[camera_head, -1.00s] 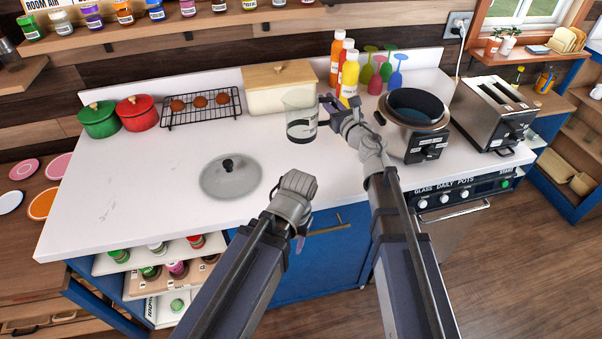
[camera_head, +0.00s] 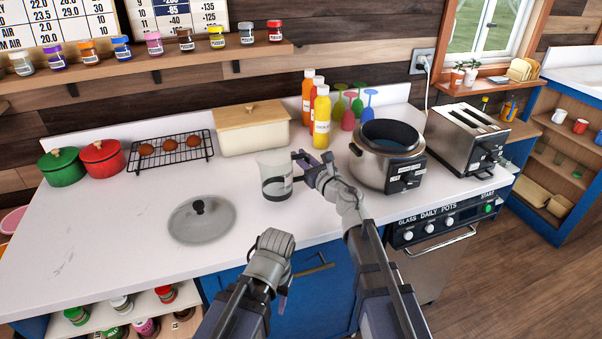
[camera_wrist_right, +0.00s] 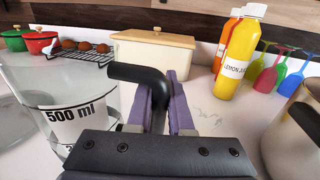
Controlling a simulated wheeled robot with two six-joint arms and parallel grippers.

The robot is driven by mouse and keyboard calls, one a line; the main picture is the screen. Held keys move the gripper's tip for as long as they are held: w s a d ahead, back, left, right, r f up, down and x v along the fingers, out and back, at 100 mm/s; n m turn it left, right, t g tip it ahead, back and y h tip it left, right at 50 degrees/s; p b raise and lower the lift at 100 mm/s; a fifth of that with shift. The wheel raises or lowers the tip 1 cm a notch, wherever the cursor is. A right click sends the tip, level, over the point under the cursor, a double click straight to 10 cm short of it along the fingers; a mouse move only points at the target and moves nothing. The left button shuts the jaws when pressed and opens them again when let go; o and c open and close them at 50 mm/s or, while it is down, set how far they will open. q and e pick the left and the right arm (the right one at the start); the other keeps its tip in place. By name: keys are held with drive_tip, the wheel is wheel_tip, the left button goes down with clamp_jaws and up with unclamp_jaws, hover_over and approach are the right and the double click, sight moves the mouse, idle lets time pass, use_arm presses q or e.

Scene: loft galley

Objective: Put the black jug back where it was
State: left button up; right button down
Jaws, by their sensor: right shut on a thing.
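The jug (camera_head: 275,184) is a clear measuring jug with black markings and a black handle. It is upright at the middle of the white counter; whether its base touches the counter is unclear. In the right wrist view, its clear wall (camera_wrist_right: 95,75) reads "500 ml". My right gripper (camera_head: 306,163) is on the jug's right side. Its purple fingers (camera_wrist_right: 160,105) are shut on the black handle (camera_wrist_right: 150,76). My left gripper (camera_head: 284,290) hangs low by the counter's front edge, apart from the jug; its fingers are mostly hidden.
A grey lid (camera_head: 201,222) lies left of the jug. Behind stand a cream box (camera_head: 252,135), a rack (camera_head: 170,153) with brown round items, and sauce bottles (camera_head: 321,120). A round cooker (camera_head: 388,165) is close to the right. Counter at the left (camera_head: 110,225) is clear.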

use_arm(q)
drive_tip(key=shift+f+b, duration=1.75)
drive_tip(key=shift+f, duration=0.05)
use_arm(e)
drive_tip(key=shift+f, duration=1.8)
drive_tip(key=shift+f, duration=0.15)
use_arm(q)
drive_tip(key=shift+f, duration=0.15)
use_arm(e)
drive_tip(key=c, duration=0.8)
unclamp_jaws()
